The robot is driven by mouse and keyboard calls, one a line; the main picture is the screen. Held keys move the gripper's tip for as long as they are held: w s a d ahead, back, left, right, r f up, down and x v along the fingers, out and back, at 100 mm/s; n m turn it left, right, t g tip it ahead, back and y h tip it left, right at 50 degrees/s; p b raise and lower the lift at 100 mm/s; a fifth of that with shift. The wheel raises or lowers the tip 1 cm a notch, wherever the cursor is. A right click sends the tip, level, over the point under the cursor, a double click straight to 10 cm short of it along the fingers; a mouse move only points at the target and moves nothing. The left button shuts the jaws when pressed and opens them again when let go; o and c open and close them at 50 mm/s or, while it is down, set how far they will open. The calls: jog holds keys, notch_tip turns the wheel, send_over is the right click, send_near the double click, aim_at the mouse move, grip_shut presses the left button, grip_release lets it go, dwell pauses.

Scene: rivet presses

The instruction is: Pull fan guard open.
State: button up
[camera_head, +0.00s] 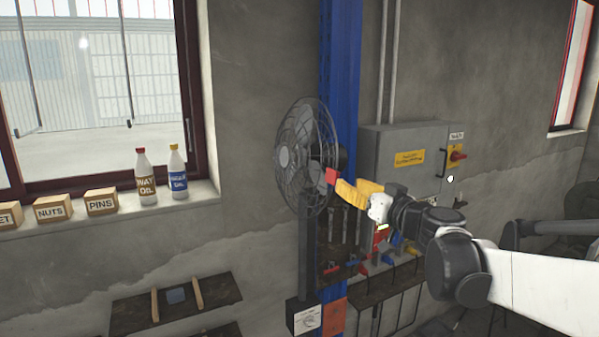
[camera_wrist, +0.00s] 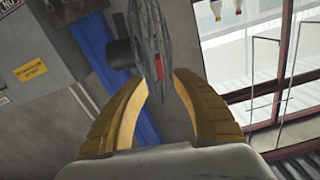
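The fan guard (camera_head: 296,150) is a round dark wire cage on the front of a wall fan. A red tab (camera_head: 331,176) sits on its right edge. My gripper (camera_head: 350,187), with yellow fingers, is just right of the red tab. In the wrist view the guard (camera_wrist: 146,35) is edge-on, with the red tab (camera_wrist: 159,68) on its rim. There my gripper (camera_wrist: 160,82) is open, its fingers either side of the rim line near the tab. I cannot tell whether either finger touches it. The fan's dark motor (camera_wrist: 120,53) is left of the guard.
A blue column (camera_head: 340,60) stands behind the fan. A grey electrical cabinet (camera_head: 400,150) is on the wall to the right. Two oil bottles (camera_head: 147,180) (camera_head: 178,172) and small wooden boxes (camera_head: 101,202) line the window sill. A shelf (camera_head: 175,305) is below. Space left of the fan is clear.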

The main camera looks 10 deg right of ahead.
aim_at(335, 177)
jog(key=p+x, duration=0.1)
jog(key=x, duration=0.6)
jog(key=shift+w+f, duration=0.1)
jog(key=shift+w, duration=0.1)
jog(key=shift+s, duration=0.1)
grip_shut()
